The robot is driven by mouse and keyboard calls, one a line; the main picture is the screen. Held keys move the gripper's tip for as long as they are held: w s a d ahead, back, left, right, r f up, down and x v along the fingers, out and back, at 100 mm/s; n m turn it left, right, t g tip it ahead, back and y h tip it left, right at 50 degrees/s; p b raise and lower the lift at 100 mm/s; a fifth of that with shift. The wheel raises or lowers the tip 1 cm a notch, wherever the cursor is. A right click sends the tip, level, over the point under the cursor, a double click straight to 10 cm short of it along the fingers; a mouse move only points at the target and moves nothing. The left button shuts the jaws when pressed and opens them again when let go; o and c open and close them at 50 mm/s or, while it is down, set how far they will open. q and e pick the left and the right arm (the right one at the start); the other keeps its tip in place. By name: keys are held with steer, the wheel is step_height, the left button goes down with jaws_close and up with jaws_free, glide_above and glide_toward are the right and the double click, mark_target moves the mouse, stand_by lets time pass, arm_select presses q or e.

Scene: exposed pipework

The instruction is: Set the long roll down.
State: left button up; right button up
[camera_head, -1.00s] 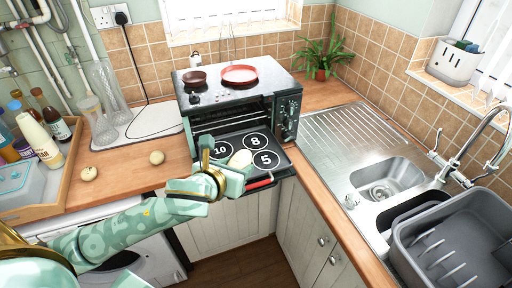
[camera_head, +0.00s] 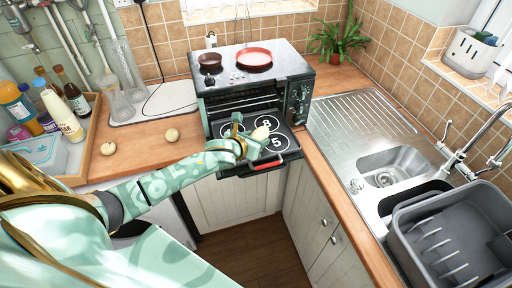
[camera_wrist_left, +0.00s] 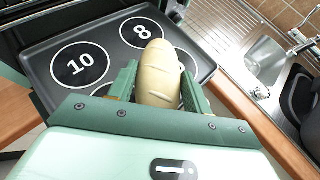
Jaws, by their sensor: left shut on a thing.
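The long roll (camera_head: 261,132) is pale and smooth, with a score mark in the left wrist view (camera_wrist_left: 158,75). My left gripper (camera_head: 250,141) is shut on it, with the green fingers on either side of its near part. The roll is over the dark tray (camera_head: 222,113) with white numbered circles, at the open front of the small oven. In the left wrist view its far end reaches beside the 8 circle and right of the 10 circle. The 5 circle is partly hidden by roll and finger. Whether the roll touches the tray I cannot tell. My right gripper does not show.
Two round rolls (camera_head: 172,135) (camera_head: 108,148) lie on the left wooden counter. A wooden tray of bottles (camera_head: 84,150) stands at the far left. The oven (camera_head: 291,68) carries a red pan (camera_head: 254,57) and a small brown one. A sink (camera_head: 385,165) is at the right.

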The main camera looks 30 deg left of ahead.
arm_select(q)
steer(key=shift+w+a+f+b, duration=0.1)
steer(key=shift+w+f+b, duration=0.1)
steer(key=shift+f, duration=0.75)
steer(key=shift+w+f+b, duration=0.1)
steer(key=shift+f+b, duration=0.05)
steer(key=shift+f, duration=0.75)
steer(key=shift+f, duration=0.15)
steer(key=o, duration=1)
steer(key=shift+r, duration=0.2)
steer(key=p+v, duration=0.2)
steer(key=v, duration=1)
